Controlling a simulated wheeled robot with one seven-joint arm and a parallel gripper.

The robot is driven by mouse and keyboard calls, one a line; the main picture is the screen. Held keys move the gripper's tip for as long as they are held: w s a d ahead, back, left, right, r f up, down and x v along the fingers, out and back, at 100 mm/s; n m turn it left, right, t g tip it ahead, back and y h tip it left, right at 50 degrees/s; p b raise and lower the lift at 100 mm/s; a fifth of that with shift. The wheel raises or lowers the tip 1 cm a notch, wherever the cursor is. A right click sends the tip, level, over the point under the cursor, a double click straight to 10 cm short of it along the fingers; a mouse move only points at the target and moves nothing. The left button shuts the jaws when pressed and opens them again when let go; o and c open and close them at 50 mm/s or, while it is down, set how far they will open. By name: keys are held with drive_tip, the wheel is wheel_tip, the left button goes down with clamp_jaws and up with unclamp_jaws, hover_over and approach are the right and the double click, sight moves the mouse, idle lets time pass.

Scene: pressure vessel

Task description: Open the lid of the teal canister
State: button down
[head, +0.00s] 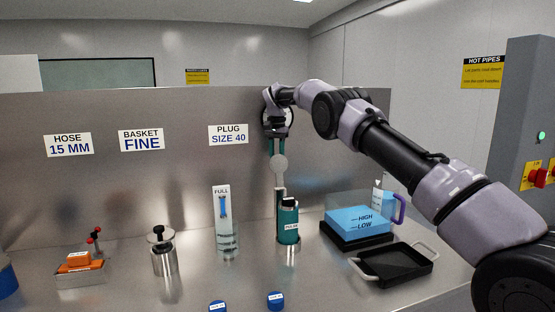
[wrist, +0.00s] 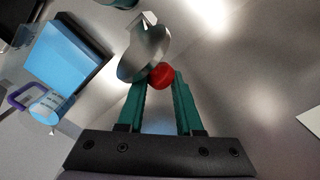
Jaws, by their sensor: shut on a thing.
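The teal canister (head: 288,228) stands upright on the steel counter, a black part on top and a steel ring round its foot. A pale steel disc (head: 280,165) stands upright above and behind it, over a steel post (head: 281,201). In the wrist view the disc (wrist: 146,53) is tilted, with a small bracket at its far edge and a red knob (wrist: 160,76) at its near edge. My gripper (head: 277,153) points down from above. Its teal fingers (wrist: 160,88) are shut on the red knob. How the disc joins the canister is hidden.
Right of the canister are a blue bath (head: 356,221), a purple-handled jug (head: 398,208) and a black tray (head: 396,265). Left are a clear cylinder (head: 224,226), a steel pot (head: 164,257) and an orange-filled basket (head: 80,267). A steel wall stands behind.

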drive_tip(key=shift+s+a+f, duration=0.1)
drive_tip(key=shift+s+a, duration=0.1)
drive_tip(key=shift+a, duration=0.35)
drive_tip(key=c, duration=0.5)
unclamp_jaws()
drive_tip(key=shift+a+f, duration=0.1)
drive_tip(key=shift+a, duration=0.05)
drive_tip(key=shift+w, duration=0.1)
drive_tip(key=shift+d, duration=0.3)
